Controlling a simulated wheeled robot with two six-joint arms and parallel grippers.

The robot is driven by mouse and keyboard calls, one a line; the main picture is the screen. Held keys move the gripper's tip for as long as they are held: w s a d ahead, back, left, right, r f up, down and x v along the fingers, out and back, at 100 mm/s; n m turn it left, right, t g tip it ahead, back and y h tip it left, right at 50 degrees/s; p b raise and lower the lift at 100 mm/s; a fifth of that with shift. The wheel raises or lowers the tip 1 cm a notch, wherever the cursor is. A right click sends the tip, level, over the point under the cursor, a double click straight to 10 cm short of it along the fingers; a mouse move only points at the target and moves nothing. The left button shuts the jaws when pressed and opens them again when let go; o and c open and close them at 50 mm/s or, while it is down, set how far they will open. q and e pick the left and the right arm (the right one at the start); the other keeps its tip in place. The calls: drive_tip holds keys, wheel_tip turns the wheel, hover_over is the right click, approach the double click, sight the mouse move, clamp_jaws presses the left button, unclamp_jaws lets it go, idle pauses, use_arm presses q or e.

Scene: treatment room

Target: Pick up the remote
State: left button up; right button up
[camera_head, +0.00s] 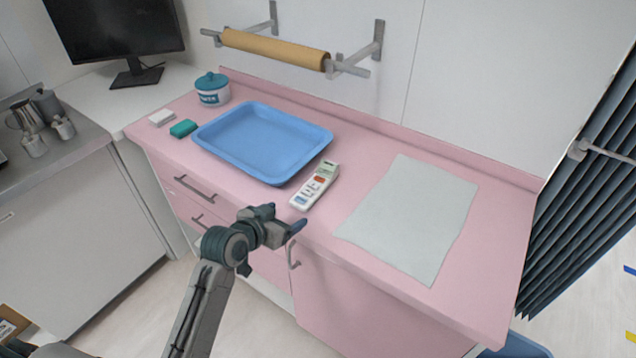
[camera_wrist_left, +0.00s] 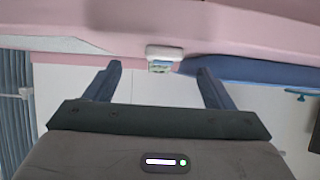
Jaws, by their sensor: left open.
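The remote (camera_head: 315,186) is white with a small display, an orange button and blue buttons. It lies on the pink counter between the blue tray and the pale sheet, close to the front edge. In the left wrist view, the remote's end (camera_wrist_left: 164,56) shows between and beyond the two fingers. My left gripper (camera_head: 285,217) is open and empty, just in front of the counter edge and short of the remote. It also shows in the left wrist view (camera_wrist_left: 158,88) with its fingers spread apart. My right gripper is in neither view.
A blue tray (camera_head: 318,155) stands left of the remote. A pale sheet (camera_head: 412,215) lies to the right. A teal block (camera_head: 183,128), a white block (camera_head: 161,117) and a lidded jar (camera_head: 212,90) are at the left. The pink counter (camera_head: 480,255) is clear at the right.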

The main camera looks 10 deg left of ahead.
sight(308, 190)
use_arm(q)
drive_tip(key=w, duration=0.1)
drive_tip(key=w+r, duration=0.1)
drive_tip(key=shift+w+r+t, duration=0.25)
drive_tip(key=shift+w+t, duration=0.1)
drive_tip(key=shift+t, duration=0.05)
drive_tip(key=p+x, duration=0.1)
drive_tip(key=x, duration=0.3)
drive_tip(key=shift+w+d+r, duration=0.1)
drive_tip(key=shift+w+d, duration=0.15)
drive_tip(key=shift+w, duration=0.05)
drive_tip(key=p+x, duration=0.1)
drive_tip(key=x, duration=0.4)
drive_tip(key=shift+w, duration=0.2)
drive_tip(key=shift+w+d+f, duration=0.15)
drive_tip(key=shift+w+f, duration=0.1)
drive_tip(key=shift+w, duration=0.05)
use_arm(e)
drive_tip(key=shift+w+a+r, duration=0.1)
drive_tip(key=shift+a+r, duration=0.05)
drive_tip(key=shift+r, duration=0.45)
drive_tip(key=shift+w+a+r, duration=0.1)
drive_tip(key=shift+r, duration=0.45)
use_arm(q)
drive_tip(key=shift+s, duration=0.1)
drive_tip(key=c, duration=1.1)
drive_tip(key=shift+c, duration=0.3)
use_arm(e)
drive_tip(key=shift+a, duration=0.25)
